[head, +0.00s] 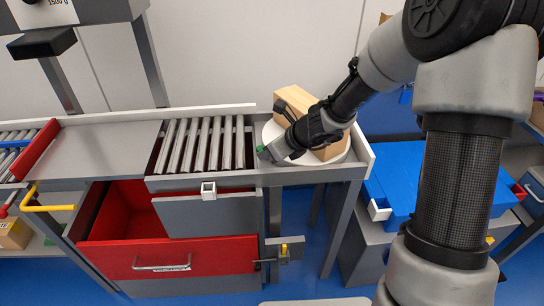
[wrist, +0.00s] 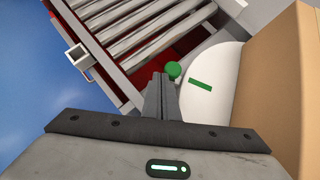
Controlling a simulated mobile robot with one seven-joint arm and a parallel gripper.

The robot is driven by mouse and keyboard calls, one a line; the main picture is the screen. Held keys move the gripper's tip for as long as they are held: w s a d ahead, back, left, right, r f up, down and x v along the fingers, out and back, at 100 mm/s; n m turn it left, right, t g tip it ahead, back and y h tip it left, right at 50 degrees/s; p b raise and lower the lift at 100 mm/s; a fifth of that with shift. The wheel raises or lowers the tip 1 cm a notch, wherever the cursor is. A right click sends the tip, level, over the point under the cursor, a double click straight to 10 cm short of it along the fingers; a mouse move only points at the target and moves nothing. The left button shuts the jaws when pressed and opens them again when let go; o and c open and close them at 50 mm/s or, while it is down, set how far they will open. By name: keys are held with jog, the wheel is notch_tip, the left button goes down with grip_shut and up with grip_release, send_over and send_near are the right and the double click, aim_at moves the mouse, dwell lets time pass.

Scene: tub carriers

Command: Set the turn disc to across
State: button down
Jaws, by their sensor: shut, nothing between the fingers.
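The turn disc (head: 343,152) is a white round plate at the right end of the roller table. In the wrist view the disc (wrist: 224,68) carries a green bar mark that points roughly at a round green marker (wrist: 173,70) by its edge. A cardboard box (head: 299,98) rests on the disc and hides much of it; it also fills the right of the wrist view (wrist: 285,85). My gripper (head: 266,154) is shut and empty, low at the disc's near left edge. Its fingertips (wrist: 160,80) are close beside the green marker; contact cannot be told.
Rollers (head: 205,145) lie left of the disc. Below are a grey panel with a white square handle (head: 209,190) and an open red drawer (head: 130,228). A yellow latch (head: 284,250) sits below the deck. A blue box (head: 395,180) stands on the right.

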jog(key=shift+w+a, duration=0.4)
dwell(0.6)
